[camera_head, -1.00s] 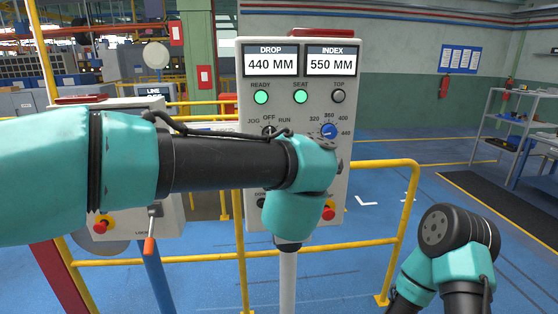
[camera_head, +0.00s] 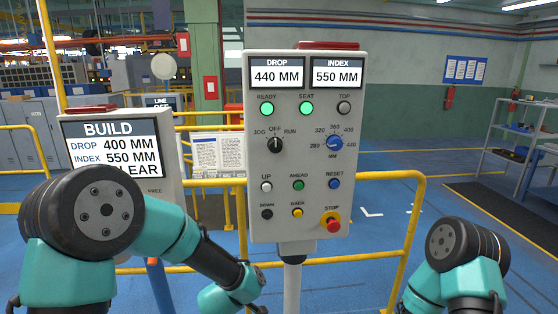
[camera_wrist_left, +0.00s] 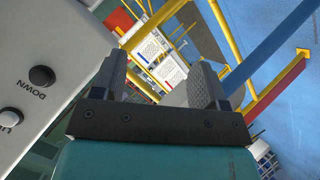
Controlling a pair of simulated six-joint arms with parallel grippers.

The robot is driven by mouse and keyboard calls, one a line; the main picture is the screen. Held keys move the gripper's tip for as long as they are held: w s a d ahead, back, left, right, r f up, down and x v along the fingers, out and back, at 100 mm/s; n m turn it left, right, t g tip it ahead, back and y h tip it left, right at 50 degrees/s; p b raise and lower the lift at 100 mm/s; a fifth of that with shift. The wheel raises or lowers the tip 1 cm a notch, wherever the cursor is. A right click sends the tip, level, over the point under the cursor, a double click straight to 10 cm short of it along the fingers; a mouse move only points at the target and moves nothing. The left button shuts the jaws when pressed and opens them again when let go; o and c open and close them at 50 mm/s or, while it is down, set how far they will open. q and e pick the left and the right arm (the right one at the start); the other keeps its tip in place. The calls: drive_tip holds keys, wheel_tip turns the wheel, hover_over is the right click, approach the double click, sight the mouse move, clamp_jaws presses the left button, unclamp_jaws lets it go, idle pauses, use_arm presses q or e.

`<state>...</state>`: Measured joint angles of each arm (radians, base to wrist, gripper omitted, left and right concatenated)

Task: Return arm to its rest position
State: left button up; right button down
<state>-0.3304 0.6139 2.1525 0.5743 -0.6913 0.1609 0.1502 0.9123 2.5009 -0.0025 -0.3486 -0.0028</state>
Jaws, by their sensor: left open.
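My left arm (camera_head: 180,235) is folded at the lower left in the head view, its forearm pointing right and down toward the foot of the control panel (camera_head: 260,205). Its gripper is hidden in the head view. In the left wrist view my left gripper (camera_wrist_left: 160,85) is open and empty, its two dark fingers apart. The panel's DOWN button (camera_wrist_left: 41,76) is left of the fingers there, apart from them. My right arm (camera_head: 455,265) shows at the lower right; its gripper is out of view.
The panel shows DROP 440 MM and INDEX 550 MM, with READY and SEAT lamps lit. A BUILD sign (camera_head: 110,150) stands at left, partly covered by my arm. A yellow railing (camera_head: 415,215) runs around the panel. A grey shelf (camera_head: 510,130) stands at right.

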use_arm(q)
drive_tip(key=s+a+f+m+g+h, duration=0.1)
drive_tip(key=s+a+f+m+g, duration=0.2)
drive_tip(key=s+f, duration=0.9)
drive_tip(key=s+a+f+m+g+h, duration=0.1)
drive_tip(key=s+a+f+m+g, duration=0.2)
drive_tip(key=s+a+f+g, duration=0.5)
drive_tip(key=s+f, duration=0.5)
drive_tip(key=f, duration=0.1)
drive_tip(key=shift+s+f+h, duration=0.2)
drive_tip(key=shift+f+h, duration=0.1)
drive_tip(key=shift+f, duration=0.1)
